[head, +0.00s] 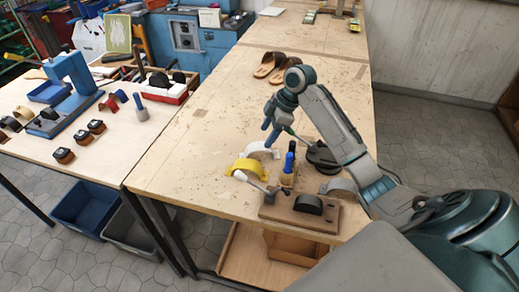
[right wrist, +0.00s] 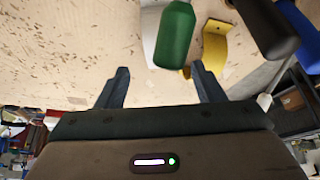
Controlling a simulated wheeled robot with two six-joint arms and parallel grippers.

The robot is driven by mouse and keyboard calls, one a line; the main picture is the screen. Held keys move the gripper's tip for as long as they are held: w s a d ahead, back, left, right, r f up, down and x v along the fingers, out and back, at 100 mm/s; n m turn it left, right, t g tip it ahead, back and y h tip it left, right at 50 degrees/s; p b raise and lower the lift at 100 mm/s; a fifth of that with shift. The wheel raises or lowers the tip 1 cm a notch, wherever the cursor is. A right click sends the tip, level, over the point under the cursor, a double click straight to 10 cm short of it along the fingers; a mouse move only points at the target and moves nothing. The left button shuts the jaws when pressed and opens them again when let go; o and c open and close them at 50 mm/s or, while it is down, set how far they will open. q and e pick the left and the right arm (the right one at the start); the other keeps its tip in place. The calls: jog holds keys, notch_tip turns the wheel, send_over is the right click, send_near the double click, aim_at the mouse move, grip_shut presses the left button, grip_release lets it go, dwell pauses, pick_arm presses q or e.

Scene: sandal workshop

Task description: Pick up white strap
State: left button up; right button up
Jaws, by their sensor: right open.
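The white strap (head: 258,149) is a curved band on the wooden bench, just behind the yellow strap (head: 248,167). In the right wrist view the white strap (right wrist: 149,32) shows at the top, partly hidden by a green handle (right wrist: 175,36). The yellow strap (right wrist: 214,46) is to its right. My right gripper (head: 270,131) points down above the bench near the white strap. In the right wrist view its two fingers (right wrist: 160,72) are spread with nothing between them, and the strap lies beyond them. My left gripper is not in view.
Upright tools with blue and dark handles (head: 289,163) stand close by, in front of the gripper. A wooden board with a black part (head: 308,206) and a dark round item (head: 322,157) are near. Sandals (head: 270,66) lie farther back. The bench's left side is clear.

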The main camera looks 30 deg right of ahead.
jog(key=p+x, duration=0.2)
jog(key=x, duration=0.2)
jog(key=shift+a+f, duration=0.1)
jog(key=shift+a, duration=0.15)
jog(key=shift+f, duration=0.25)
jog(key=shift+w, duration=0.1)
jog(key=c, duration=1.1)
notch_tip(320, 180, up, 9)
jog(key=b, duration=0.3)
notch_tip(320, 180, up, 9)
jog(key=p, duration=0.7)
send_over(260, 145)
jog(key=shift+s+d, duration=0.1)
jog(key=shift+s, duration=0.15)
